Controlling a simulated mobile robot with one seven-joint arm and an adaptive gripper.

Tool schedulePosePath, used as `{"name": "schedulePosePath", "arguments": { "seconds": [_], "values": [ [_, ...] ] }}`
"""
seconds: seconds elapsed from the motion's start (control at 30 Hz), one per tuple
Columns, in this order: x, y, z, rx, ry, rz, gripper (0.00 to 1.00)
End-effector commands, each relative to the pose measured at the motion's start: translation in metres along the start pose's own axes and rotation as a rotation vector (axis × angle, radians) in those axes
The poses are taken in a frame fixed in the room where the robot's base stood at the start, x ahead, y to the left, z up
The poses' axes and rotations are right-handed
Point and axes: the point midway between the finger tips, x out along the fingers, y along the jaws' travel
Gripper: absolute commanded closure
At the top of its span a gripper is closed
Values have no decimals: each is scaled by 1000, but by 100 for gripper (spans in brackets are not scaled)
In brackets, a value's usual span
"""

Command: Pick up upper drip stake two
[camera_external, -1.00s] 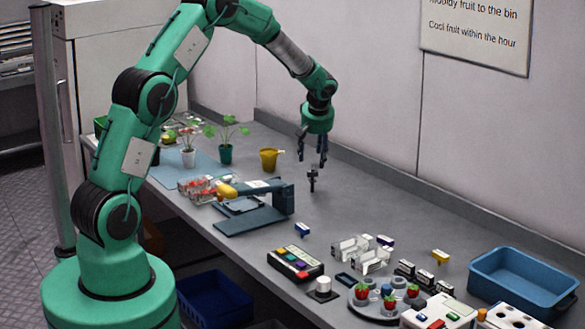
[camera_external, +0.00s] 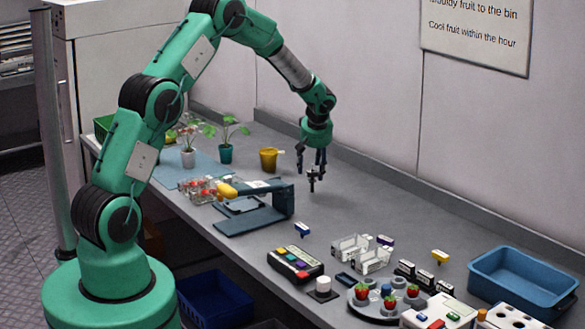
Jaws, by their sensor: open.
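The fingertips are around or just above the top of the piece. I cannot tell from this view whether they touch it.
A yellow cup (camera_external: 268,160) stands left of my gripper. A blue-grey device with an arm (camera_external: 262,205) is in front of it. Potted plants (camera_external: 225,153) stand further left. Clear boxes, a round tray and a blue bin (camera_external: 522,288) fill the right. The bench right of my gripper is clear.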

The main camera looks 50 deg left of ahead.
Motion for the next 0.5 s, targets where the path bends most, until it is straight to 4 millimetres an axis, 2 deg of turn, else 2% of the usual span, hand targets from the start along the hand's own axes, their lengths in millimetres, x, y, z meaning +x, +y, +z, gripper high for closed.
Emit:
{"name": "schedulePosePath", "arguments": {
  "seconds": [0.1, 0.3, 0.5],
  "values": [
    [15, 0, 1, -1, -1, -1, 48],
    [33, 0, 0, 0, 0, 0, 48],
    [36, 0, 0, 0, 1, 1, 48]
  ]
}}
